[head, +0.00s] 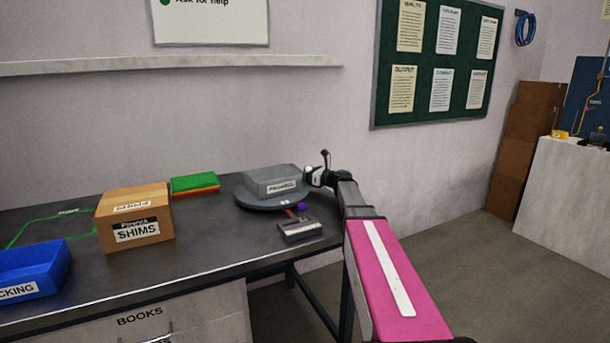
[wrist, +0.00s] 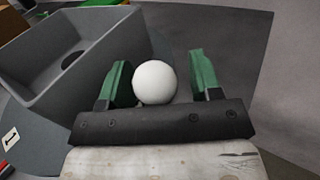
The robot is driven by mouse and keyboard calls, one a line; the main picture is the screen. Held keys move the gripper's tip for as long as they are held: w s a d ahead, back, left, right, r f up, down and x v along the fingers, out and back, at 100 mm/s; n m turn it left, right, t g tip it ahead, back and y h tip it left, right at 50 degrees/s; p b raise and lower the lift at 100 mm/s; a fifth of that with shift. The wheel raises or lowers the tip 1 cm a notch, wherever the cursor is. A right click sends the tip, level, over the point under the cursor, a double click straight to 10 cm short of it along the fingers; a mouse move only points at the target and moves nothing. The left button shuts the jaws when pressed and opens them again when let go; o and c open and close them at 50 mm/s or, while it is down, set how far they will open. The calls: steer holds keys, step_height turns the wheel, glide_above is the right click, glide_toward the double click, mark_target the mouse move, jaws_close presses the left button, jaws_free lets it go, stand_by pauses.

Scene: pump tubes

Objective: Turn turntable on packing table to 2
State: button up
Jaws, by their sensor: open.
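The round grey turntable (head: 264,203) sits near the right end of the dark packing table (head: 215,242). A grey box (head: 274,180) with a label stands on it. A white ball-shaped knob (wrist: 155,82) sits between the two green fingers of my gripper (wrist: 160,80), nearer the left finger. The fingers are open. In the head view my gripper (head: 312,176) is at the turntable's right side.
A small grey label block (head: 299,230) with a purple knob stands in front of the turntable. A green and orange sponge-like block (head: 195,184), a SHIMS carton (head: 135,217) and a blue bin (head: 32,270) stand to the left. Open floor lies right of the table.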

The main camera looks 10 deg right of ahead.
jaws_close()
steer(key=shift+s, duration=0.1)
steer(key=shift+s, duration=0.1)
